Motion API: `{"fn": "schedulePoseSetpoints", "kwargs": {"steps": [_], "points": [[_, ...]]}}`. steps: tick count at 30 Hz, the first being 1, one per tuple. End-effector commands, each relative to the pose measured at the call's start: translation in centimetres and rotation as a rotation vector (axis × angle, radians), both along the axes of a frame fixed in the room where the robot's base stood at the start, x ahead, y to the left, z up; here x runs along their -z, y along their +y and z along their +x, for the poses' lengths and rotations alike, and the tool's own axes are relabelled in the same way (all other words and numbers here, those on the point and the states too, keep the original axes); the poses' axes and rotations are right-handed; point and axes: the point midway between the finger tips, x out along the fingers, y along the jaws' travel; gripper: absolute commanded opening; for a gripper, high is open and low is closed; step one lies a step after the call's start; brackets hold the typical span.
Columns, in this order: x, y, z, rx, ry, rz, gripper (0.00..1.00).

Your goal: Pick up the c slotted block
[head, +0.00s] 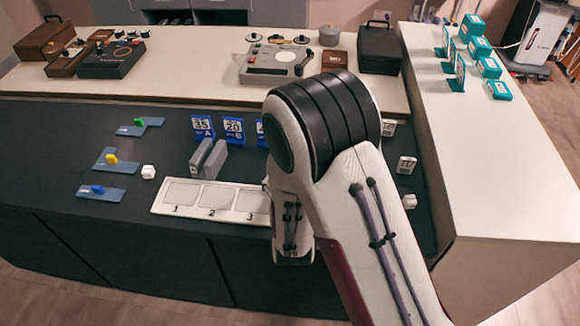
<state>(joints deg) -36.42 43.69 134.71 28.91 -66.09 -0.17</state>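A grey block (208,158) with what looks like a slot between two upright slabs stands on the dark table, behind the white numbered tray. No letter shows on it. Behind it stand blue cards, one marked 35 A (202,127) and one marked 20 B (233,130). A third blue card (261,133) is mostly hidden by my arm. I cannot make out a block marked C; my arm covers the area right of the B card.
Control boxes (112,60) occupy the back counter.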

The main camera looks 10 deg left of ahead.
Motion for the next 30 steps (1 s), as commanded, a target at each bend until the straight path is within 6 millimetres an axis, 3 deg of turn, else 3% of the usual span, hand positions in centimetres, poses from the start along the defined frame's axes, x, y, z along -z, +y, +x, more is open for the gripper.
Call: {"fn": "schedulePoseSetpoints", "kwargs": {"steps": [5,20,30], "points": [[0.4,0.0,1.1,0.002,0.000,-0.001,0.68],[0.5,0.1,1.6,0.002,-0.001,0.000,0.68],[1.2,0.5,4.6,0.002,0.000,0.000,0.68]]}}
